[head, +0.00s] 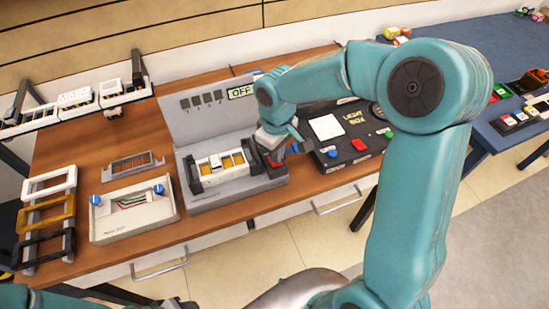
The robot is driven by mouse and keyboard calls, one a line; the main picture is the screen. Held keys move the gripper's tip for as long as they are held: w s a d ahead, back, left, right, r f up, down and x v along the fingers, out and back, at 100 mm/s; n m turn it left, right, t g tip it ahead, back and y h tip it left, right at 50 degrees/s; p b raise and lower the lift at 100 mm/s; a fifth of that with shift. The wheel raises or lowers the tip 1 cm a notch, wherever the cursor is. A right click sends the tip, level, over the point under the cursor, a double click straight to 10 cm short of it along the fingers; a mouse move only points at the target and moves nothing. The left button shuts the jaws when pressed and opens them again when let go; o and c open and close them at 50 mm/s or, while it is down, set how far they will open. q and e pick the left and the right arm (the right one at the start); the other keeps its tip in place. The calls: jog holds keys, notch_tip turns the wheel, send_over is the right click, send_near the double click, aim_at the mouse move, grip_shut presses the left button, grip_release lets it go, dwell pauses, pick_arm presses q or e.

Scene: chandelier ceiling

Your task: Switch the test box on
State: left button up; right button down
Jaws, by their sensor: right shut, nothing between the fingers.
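The grey test box (184,128) stands on the wooden table, with an upright back panel. A small sign (241,91) at the top of that panel reads OFF. A white and yellow module (222,164) sits in a cradle on its base. My right gripper (270,150) is shut and empty, pointing down at the right end of the base. A dark part with some red (274,162) shows just under its fingertips; I cannot tell whether they touch it. The gripper partly hides this part. My left gripper is out of view.
A black light box (340,150) with a red button lies right of the test box. A white box with blue knobs (106,232) and a frame rack (40,246) are on the left. Module trays (75,112) line the back. A blue table (495,60) is at right.

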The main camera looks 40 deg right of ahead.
jog(key=shift+f+b, duration=0.85)
jog(key=shift+f, duration=0.2)
dwell(0.9)
jog(key=shift+r, duration=0.15)
jog(key=shift+r+p, duration=0.55)
jog(key=shift+p, duration=0.05)
notch_tip(320, 180, up, 2)
jog(key=shift+r+p, duration=0.2)
jog(key=shift+p, duration=0.7)
notch_tip(320, 180, up, 2)
jog(key=shift+r+p, duration=0.1)
jog(key=shift+p, duration=0.75)
jog(key=shift+r+p, duration=0.4)
jog(key=shift+r, duration=0.2)
jog(key=shift+f, duration=0.1)
jog(key=shift+s, duration=0.1)
